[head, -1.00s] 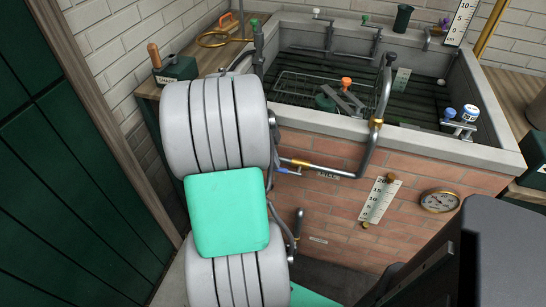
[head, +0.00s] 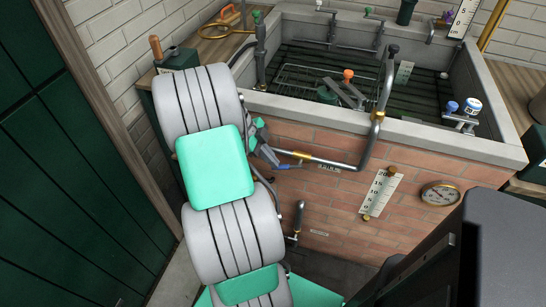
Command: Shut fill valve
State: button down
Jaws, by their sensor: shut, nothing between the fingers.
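The fill pipe (head: 335,162) runs along the outside of the brick tank front and bends up over the rim. A brass valve body (head: 301,155) sits on it, with a blue lever (head: 288,166) just below, pointing left roughly along the pipe. My gripper (head: 273,160) is shut and empty at the left end of the lever, very close to it. I cannot tell whether they touch. My grey and teal arm hides the pipe further left.
The brick tank (head: 450,145) has a stone rim and a rack inside. A lower pipe with a grey lever (head: 298,218) is below the fill valve. A scale plate (head: 381,193) and a round gauge (head: 440,194) are at right. A green cabinet (head: 70,190) stands at left.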

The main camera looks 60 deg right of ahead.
notch_tip(320, 180, down, 3)
jog(key=shift+r+b, duration=0.15)
jog(key=shift+b, duration=1)
jog(key=shift+s+f+b, duration=0.25)
jog(key=shift+f+b, duration=0.45)
jog(key=shift+b, duration=0.25)
jog(key=shift+s+f, duration=0.1)
jog(key=shift+w+r, duration=0.2)
jog(key=shift+r, duration=0.1)
jog(key=w+a+r+p, duration=0.3)
jog(key=w+r, duration=0.2)
jog(key=w, duration=0.6)
jog(key=shift+w+a+r, duration=0.15)
jog(key=shift+w+a, duration=0.05)
jog(key=shift+w, duration=0.2)
